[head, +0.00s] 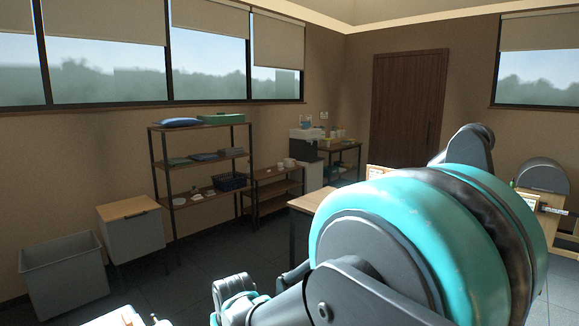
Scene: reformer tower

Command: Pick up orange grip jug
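I cannot make out an orange grip jug anywhere in the head view. Small items on the far shelves are too small to tell apart. My own arm, teal and dark grey, fills the lower right and hides much of the room behind it. I cannot make out my gripper's fingers in this view.
A wooden table (303,204) is partly hidden. Open floor (195,265) lies left.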

